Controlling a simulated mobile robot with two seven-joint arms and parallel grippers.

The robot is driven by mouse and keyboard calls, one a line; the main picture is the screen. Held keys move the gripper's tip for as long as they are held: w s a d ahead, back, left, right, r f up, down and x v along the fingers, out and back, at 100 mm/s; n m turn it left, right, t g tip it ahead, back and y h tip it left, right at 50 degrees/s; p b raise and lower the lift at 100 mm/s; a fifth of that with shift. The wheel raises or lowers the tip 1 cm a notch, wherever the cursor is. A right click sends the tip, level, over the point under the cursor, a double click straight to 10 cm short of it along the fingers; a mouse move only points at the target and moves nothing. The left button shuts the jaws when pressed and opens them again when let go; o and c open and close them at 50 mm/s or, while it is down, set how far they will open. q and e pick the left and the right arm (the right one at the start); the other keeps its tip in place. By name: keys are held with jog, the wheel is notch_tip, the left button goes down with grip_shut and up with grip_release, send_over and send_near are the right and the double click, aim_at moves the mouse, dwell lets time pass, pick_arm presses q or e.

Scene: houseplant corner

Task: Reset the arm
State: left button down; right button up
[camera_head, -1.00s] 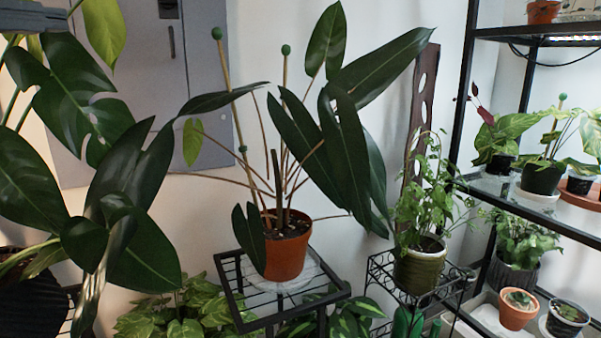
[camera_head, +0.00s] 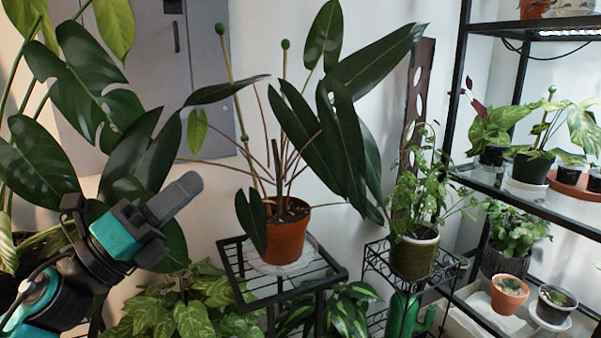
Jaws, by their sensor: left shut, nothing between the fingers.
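My left gripper (camera_head: 176,198) is in the lower left of the head view, on a black and teal arm that comes in from the left edge. Its grey fingers are together, point up and to the right, and hold nothing. It is in front of the large dark leaves at the left and apart from the terracotta pot (camera_head: 287,236) to its right. That pot holds a tall plant with long dark leaves and stands on a black wire stand (camera_head: 234,262). My right gripper is not in the view.
A green pot (camera_head: 414,254) with a leafy plant stands on an ornate black stand (camera_head: 375,262). A black shelf rack (camera_head: 458,95) with several potted plants fills the right side. A grey panel (camera_head: 208,70) is on the wall behind. Low variegated foliage (camera_head: 175,310) spreads below my left gripper.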

pick_arm(q)
notch_tip(320, 180, down, 23)
jog(key=s+a+n+t+y, duration=0.25)
jog(key=n+y, duration=1.05)
jog(key=n, duration=1.1)
jog(key=s+d+f+n+g+y, duration=0.1)
jog(key=s+f+n+g, duration=0.2)
jog(key=s+f+n, duration=0.4)
jog(key=s+d+f+n+g+y, duration=0.15)
jog(key=s+f+g, duration=0.3)
jog(key=f, duration=0.55)
notch_tip(320, 180, up, 8)
jog(key=s+a+n+p, duration=0.1)
jog(key=s+a+p, duration=0.1)
jog(key=p, duration=1.1)
jog(key=shift+s+a+n, duration=0.15)
jog(key=shift+s+n, duration=0.2)
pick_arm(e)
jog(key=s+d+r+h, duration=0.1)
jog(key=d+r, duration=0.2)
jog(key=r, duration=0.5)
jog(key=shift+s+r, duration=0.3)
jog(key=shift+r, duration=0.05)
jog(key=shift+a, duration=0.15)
pick_arm(q)
jog(key=c, duration=1.8)
grip_release()
jog(key=shift+c, duration=0.2)
